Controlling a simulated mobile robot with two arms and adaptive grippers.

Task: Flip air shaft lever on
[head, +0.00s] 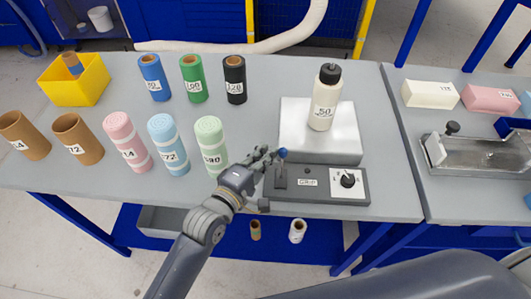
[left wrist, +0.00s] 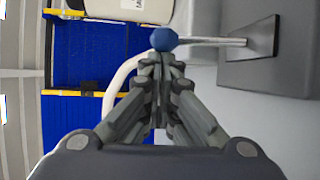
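The lever has a round blue knob (head: 283,153) on a thin metal rod. It rises from the left part of a dark grey control box (head: 318,184) with a "GRIP" label and a black dial. In the left wrist view the blue knob (left wrist: 164,39) is just beyond my fingertips, with its rod running right to a dark plate (left wrist: 252,52). My left gripper (head: 268,156) is just left of the knob. Its fingers (left wrist: 163,62) are together, with nothing seen between them. Whether the tips touch the knob I cannot tell. My right gripper is out of view.
A silver block (head: 290,145) behind the control box carries a white bottle (head: 325,98) marked 50. Several coloured rolls, including a pale green one (head: 211,145), stand left of my arm. A metal tray (head: 485,158) lies on the right table.

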